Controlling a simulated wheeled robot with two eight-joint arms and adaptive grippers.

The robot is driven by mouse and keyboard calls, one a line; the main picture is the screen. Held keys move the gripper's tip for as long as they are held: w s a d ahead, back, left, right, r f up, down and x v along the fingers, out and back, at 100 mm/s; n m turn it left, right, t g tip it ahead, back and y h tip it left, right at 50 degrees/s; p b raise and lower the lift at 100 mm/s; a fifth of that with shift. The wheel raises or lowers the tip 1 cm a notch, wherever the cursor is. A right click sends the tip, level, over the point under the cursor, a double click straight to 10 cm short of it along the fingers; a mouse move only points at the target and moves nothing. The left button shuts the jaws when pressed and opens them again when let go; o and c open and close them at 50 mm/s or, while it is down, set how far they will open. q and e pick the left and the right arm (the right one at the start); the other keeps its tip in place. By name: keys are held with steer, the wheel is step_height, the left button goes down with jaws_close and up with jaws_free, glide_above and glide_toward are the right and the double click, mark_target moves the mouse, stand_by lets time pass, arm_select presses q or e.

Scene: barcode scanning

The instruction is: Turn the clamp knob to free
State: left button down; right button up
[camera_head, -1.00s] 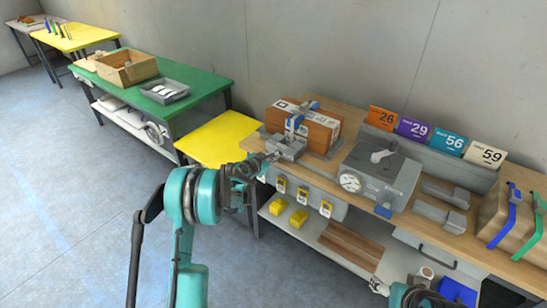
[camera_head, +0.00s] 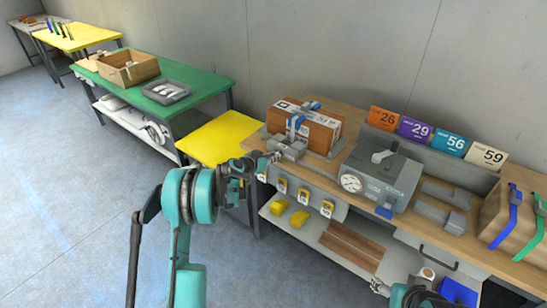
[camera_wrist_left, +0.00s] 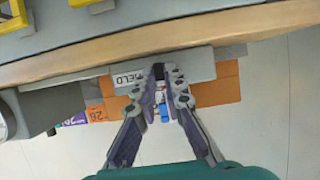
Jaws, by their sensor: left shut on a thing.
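The brown boxed package (camera_head: 318,133) lies on the wooden bench, held by a clamp with a blue strap (camera_head: 296,122). A grey clamp block (camera_head: 288,147) sits at the front of it. My left gripper (camera_head: 272,158) is at the front left of this block. In the left wrist view, its fingers (camera_wrist_left: 166,82) are closed around the small dark clamp knob (camera_wrist_left: 158,72), beside a white label (camera_wrist_left: 127,79) whose visible letters end in "ELD". The fingers partly hide the knob and label. My right gripper (camera_head: 377,286) is low at the bottom, small and unclear.
A grey machine with a gauge (camera_head: 382,178) stands right of the clamp. Numbered cards (camera_head: 415,130) line the bench back. Yellow-fronted units (camera_head: 303,196) hang along the front edge. A yellow table (camera_head: 215,138) and a green table (camera_head: 195,78) stand left; the floor there is open.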

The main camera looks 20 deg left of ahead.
arm_select(q)
steer(key=c, duration=1.9)
jaws_free()
steer(key=v, duration=1.2)
